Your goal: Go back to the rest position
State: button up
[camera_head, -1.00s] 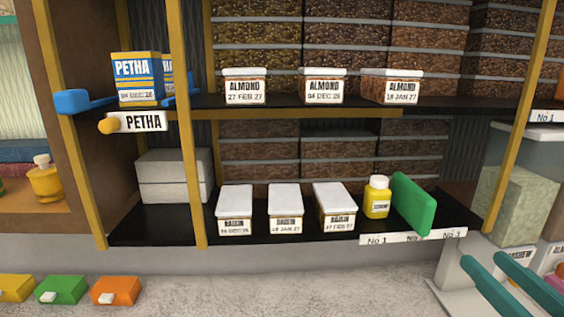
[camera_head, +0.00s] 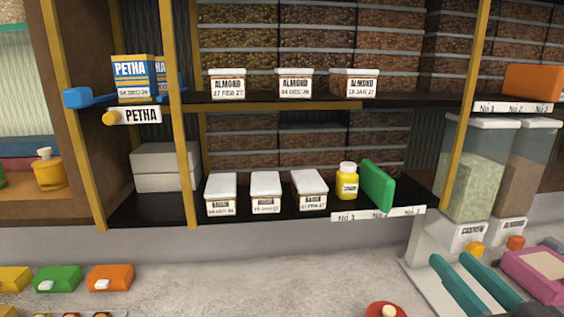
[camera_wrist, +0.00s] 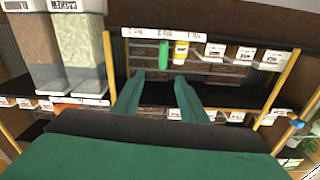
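My gripper (camera_head: 452,257) shows at the lower right of the head view as two teal fingers with a gap between them. It is open, with nothing between the fingertips, in front of the counter and to the right of the lower shelf. In the wrist view my gripper (camera_wrist: 159,76) also shows its two fingers apart, with the shelves beyond them. No object touches the fingers in either view.
The lower shelf holds raisin tubs (camera_head: 266,190), a yellow bottle (camera_head: 347,184) and a green block (camera_head: 377,187). A cashew dispenser (camera_head: 472,180) stands behind my gripper. A pink box (camera_head: 535,277) is to its right. A red lid (camera_head: 386,310) lies on the counter.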

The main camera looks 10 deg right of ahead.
jog(key=w+a+f+m+h, duration=0.1)
jog(key=w+a+f+m, duration=0.15)
jog(key=f, duration=0.55)
jog(key=w+a+f+m+g+h, duration=0.1)
jog(key=w+a+f, duration=0.25)
jog(key=f, duration=0.45)
jog(key=w+a+f+m, duration=0.2)
jog(key=a+f, duration=0.2)
jog(key=f, duration=0.5)
jog(key=s+a+f+g, duration=0.2)
jog(key=s+a+f, duration=0.4)
jog(key=a+f, duration=0.6)
jog(key=s+a+f+n+y, duration=0.1)
jog(key=s+a+f+n, duration=0.1)
jog(key=s+a, duration=0.5)
jog(key=s+a+f+n+y, duration=0.2)
jog(key=s+a+n, duration=0.3)
jog(key=s, duration=1)
jog(key=shift+s+a+f+y, duration=0.3)
jog(key=shift+a+f, duration=0.5)
jog(key=shift+a, duration=0.3)
jog(key=shift+n, duration=0.25)
